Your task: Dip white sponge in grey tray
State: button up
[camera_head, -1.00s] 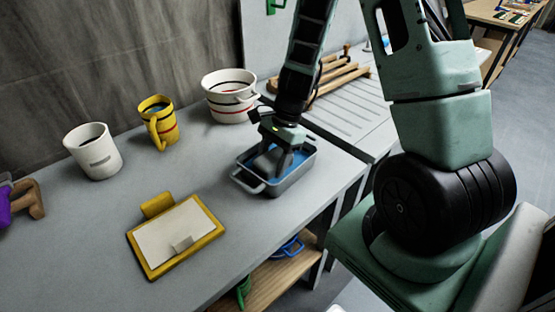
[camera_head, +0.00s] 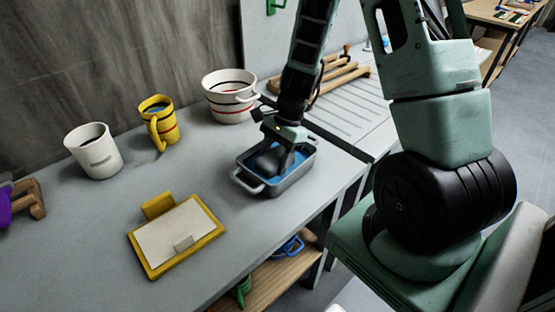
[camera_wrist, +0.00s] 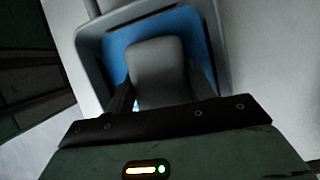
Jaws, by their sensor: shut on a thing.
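The grey tray (camera_head: 298,175) with blue inside stands on the worktop near its right end. My gripper (camera_head: 281,158) points down into the tray and is shut on the sponge (camera_head: 267,161), which looks grey in the shade. In the wrist view the sponge (camera_wrist: 158,72) sits between the fingers, over the blue inside of the tray (camera_wrist: 88,50). The sponge is low within the tray walls. Its lower end is hidden, so I cannot tell how deep it sits in the blue.
A yellow-framed board (camera_head: 176,236) lies front left of the tray. A white cup (camera_head: 93,150), a yellow mug (camera_head: 158,122) and a striped white pot (camera_head: 229,95) stand along the back. A wooden rack (camera_head: 340,72) is behind my arm.

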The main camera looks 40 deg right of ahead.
aim_at(272, 157)
jog(key=shift+a, duration=0.4)
notch_tip(272, 157, up, 10)
jog(key=p, duration=0.9)
jog(key=shift+f, duration=0.25)
